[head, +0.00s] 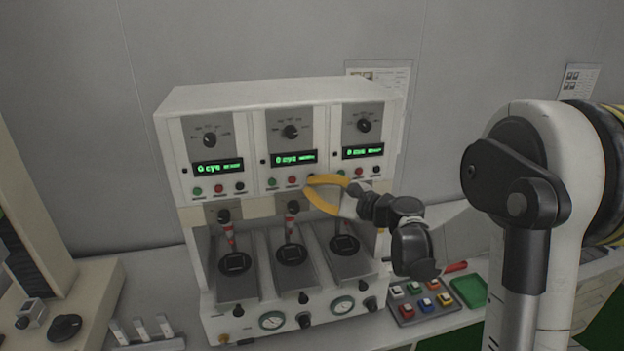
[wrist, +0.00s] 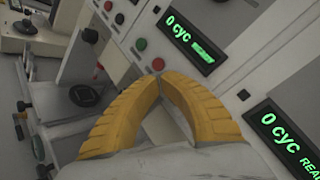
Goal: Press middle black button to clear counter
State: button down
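The test machine (head: 180,106) has three panels, each with a knob, a green display and a row of buttons. On the middle panel, the green button (head: 272,182) and red button (head: 292,180) show, also in the wrist view as green (wrist: 141,43) and red (wrist: 158,63). The middle black button is hidden behind my fingertips in both views. My gripper (head: 309,181) has yellow fingers, and their tips (wrist: 160,76) meet with nothing between them. They are at the right end of the middle button row; contact cannot be told. The middle display (head: 293,159) reads "0 cyc".
The left display (head: 217,167) and right display (head: 362,151) also read "0 cyc". Another machine (head: 28,220) stands at left.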

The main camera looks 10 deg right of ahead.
jog(key=s, duration=0.5)
dwell(0.4)
dwell(0.3)
jog(key=s+a+f+n+g+h+b, duration=0.5)
jog(key=s+f+n+b, duration=0.4)
jog(key=s, duration=0.4)
jog(key=s+d+f+n+h+b, duration=0.2)
jog(key=s+d+f+n, duration=0.1)
jog(key=s, duration=0.4)
jog(key=s+d+f+n+g+h+b, duration=0.1)
jog(key=s+d+f+n+h+b, duration=0.1)
jog(key=s+f+n, duration=0.4)
jog(key=shift+s+d+f+n+g+h+b, duration=0.3)
jog(key=shift+s+d+f+h, duration=0.15)
jog(key=shift+s+f+h, duration=0.35)
